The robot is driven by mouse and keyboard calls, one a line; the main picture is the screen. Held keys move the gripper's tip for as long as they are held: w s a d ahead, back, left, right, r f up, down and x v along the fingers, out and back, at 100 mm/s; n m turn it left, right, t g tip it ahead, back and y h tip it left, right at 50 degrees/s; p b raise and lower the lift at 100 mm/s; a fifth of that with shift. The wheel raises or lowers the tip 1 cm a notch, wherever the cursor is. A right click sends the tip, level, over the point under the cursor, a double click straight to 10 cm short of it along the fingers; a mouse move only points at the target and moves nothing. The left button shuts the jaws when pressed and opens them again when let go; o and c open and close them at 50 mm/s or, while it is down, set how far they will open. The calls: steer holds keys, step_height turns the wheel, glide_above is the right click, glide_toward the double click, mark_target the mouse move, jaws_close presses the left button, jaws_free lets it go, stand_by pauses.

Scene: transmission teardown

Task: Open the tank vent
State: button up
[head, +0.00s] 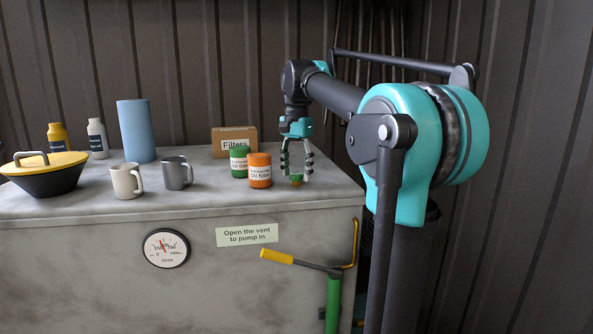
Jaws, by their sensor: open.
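The tank (90,245) is a pale grey box with a flat top, a round gauge (166,248) and a label (247,234) reading "Open the vent to pump in". A small yellow-green piece (296,181), which looks like the vent, stands on the tank top near its right end. My gripper (297,170) points down over it with fingers apart on either side. The piece is partly hidden between the fingertips, and I cannot tell whether they touch it or whether the vent is open.
An orange oil filter (260,171) and a green one (239,161) stand close left of my gripper. A Filters box (234,139) is behind. Mugs (127,181), a blue roll (136,130), bottles and a yellow-lidded pan (43,175) are farther left. A yellow-handled pump (333,300) stands in front.

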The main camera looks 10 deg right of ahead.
steer(key=shift+c, duration=0.6)
steer(key=c, duration=1)
steer(key=shift+c, duration=0.2)
steer(key=shift+n, duration=0.4)
steer(key=n, duration=1.3)
steer(key=shift+n, duration=2)
